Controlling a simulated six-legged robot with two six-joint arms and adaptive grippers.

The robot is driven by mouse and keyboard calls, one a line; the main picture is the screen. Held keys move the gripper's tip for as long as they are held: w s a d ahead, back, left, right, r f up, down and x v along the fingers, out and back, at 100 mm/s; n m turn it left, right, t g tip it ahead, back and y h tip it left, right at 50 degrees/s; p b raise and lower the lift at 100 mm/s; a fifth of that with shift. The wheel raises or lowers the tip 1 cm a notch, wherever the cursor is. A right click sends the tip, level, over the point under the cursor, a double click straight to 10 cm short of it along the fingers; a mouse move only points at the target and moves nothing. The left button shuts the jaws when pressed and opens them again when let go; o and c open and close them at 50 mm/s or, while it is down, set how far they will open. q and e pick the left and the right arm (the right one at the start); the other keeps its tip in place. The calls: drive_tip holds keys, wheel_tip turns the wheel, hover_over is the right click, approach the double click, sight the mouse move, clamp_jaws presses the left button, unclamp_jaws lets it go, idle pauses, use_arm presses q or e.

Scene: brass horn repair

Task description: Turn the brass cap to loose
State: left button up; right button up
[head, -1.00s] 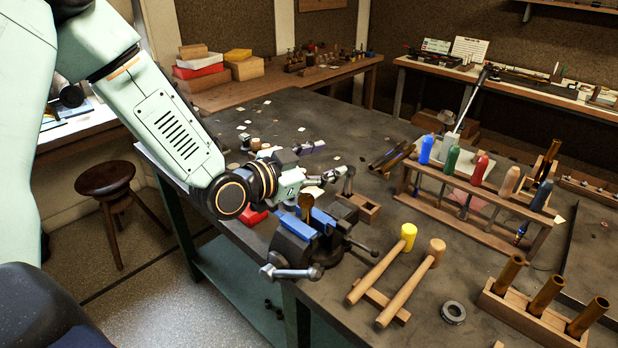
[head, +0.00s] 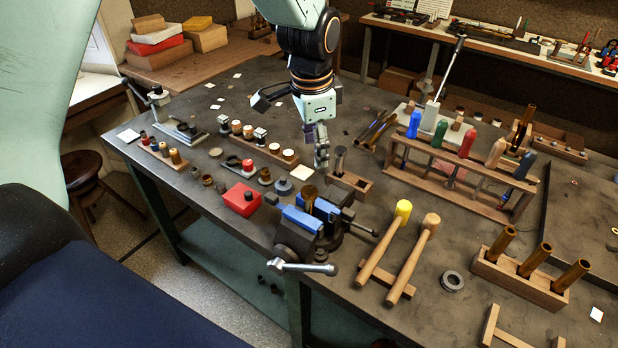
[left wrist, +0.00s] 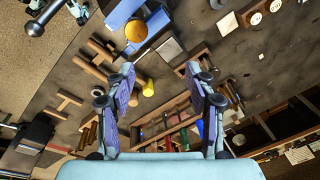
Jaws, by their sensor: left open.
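The brass cap (head: 309,194) shows as a brass piece standing between the blue jaws (head: 299,218) of a bench vise (head: 296,240). In the left wrist view it is a round golden disc (left wrist: 136,31) beside the blue jaw pads (left wrist: 124,12). My left gripper (head: 320,158) hangs above the bench, behind the vise in the head view, pointing down. I cannot tell whether the cap is tight. My right gripper is not in view.
Two mallets (head: 386,252) lie right of the vise. A wooden rack of colored-handled tools (head: 463,180) stands farther right, and a wooden block with brass tubes (head: 520,277) at front right. A red box (head: 242,199) and several small parts sit left of the vise.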

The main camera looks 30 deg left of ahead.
sight(312, 190)
use_arm(q)
drive_tip(key=shift+s+f+g, duration=0.15)
drive_tip(key=shift+s+g, duration=0.55)
drive_tip(key=shift+s, duration=0.55)
drive_tip(key=shift+s+d+f, duration=0.1)
drive_tip(key=shift+s+f, duration=0.05)
drive_tip(key=shift+s, duration=0.05)
drive_tip(key=shift+d+f, duration=0.15)
drive_tip(key=shift+f, duration=0.2)
wheel_tip(312, 190, down, 6)
drive_tip(key=shift+w+f+p, duration=0.1)
drive_tip(key=shift+f+p, duration=0.15)
drive_tip(key=shift+p, duration=0.35)
drive_tip(key=shift+f, duration=0.15)
drive_tip(key=shift+d, duration=0.1)
